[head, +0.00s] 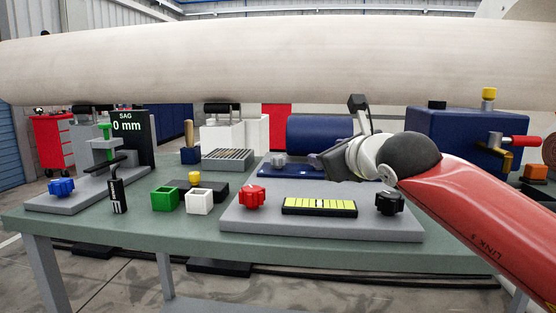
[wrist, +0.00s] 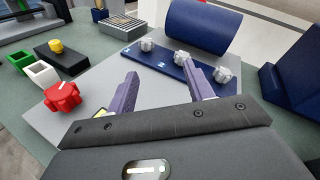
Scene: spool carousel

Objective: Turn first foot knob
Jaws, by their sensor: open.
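A grey plate (head: 300,225) on the table bears a red lobed knob (head: 252,197), a yellow-green level vial (head: 319,206) and a black knob (head: 389,202). The red knob also shows in the wrist view (wrist: 62,97), left of my gripper. Behind, a blue plate (wrist: 165,63) carries a row of white lobed knobs: left (wrist: 146,44), middle (wrist: 181,57) and right (wrist: 222,74). I cannot tell which knob is the first foot knob. My gripper (wrist: 160,67) is open and empty, its purple fingers above the grey plate and pointing towards the white knobs. The right finger overlaps the middle knob's edge in view.
A large pale roll (head: 280,65) spans above the table. A blue cylinder (head: 322,134) stands behind the blue plate. A blue box (head: 450,140) is at right. Green (head: 165,199) and white (head: 199,202) open boxes stand left. A blue knob (head: 61,187) is at far left.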

